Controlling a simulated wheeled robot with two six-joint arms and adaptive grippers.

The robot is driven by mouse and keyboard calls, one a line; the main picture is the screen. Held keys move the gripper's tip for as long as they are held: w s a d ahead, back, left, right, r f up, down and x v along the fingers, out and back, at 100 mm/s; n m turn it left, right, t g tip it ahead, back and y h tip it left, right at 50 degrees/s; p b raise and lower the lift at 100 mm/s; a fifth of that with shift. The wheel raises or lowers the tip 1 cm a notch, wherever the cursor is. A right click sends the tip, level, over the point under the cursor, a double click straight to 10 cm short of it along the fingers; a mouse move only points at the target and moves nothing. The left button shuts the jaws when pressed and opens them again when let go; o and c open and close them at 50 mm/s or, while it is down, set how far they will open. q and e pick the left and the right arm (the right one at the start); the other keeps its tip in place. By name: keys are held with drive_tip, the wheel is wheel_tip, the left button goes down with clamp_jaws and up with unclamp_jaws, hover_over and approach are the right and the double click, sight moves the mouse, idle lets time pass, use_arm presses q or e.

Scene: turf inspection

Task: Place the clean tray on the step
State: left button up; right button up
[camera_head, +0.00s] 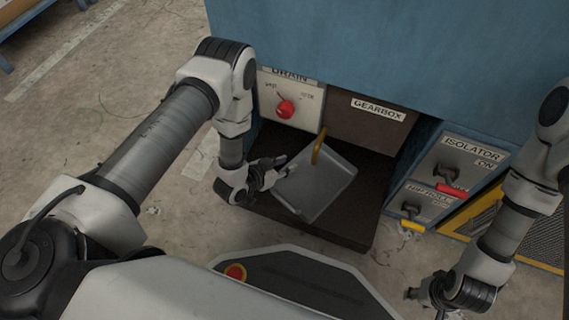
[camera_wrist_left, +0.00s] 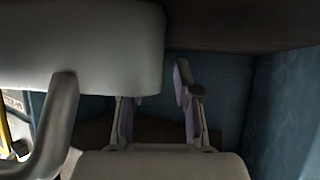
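The grey rectangular tray (camera_head: 325,192) is in the middle of the head view, turned at an angle over the dark step (camera_head: 347,226) at the cabinet's foot. It appears to lie on the step. My left gripper (camera_head: 284,172) is at the tray's left edge. In the left wrist view its two fingers (camera_wrist_left: 158,108) stand apart with nothing visible between them. Contact with the tray is unclear. My right gripper (camera_head: 428,296) is low at the right, away from the tray, its fingers too small and dark to read.
The drain panel's red knob (camera_head: 285,109) is upper left.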

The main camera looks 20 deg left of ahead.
use_arm(q)
drive_tip(key=shift+r, duration=0.1)
drive_tip(key=s+a+r+n+g+y+p, duration=0.1)
drive_tip(key=s+a+r+g+p, duration=0.1)
drive_tip(key=s, duration=0.6)
drive_tip(key=s+a+r+n+g+y+p, duration=0.2)
drive_tip(key=s+a+r+g, duration=0.1)
drive_tip(key=s, duration=0.5)
drive_tip(key=s+a+r+n+g+y+p, duration=0.2)
drive_tip(key=s+a+r+g, duration=0.1)
drive_tip(key=s, duration=0.6)
drive_tip(key=r+g, duration=0.1)
drive_tip(key=g, duration=0.1)
drive_tip(key=shift+g, duration=0.3)
use_arm(e)
wheel_tip(320, 180, up, 6)
drive_tip(key=shift+s, duration=0.2)
use_arm(q)
drive_tip(key=shift+s, duration=0.2)
use_arm(e)
drive_tip(key=shift+s, duration=0.1)
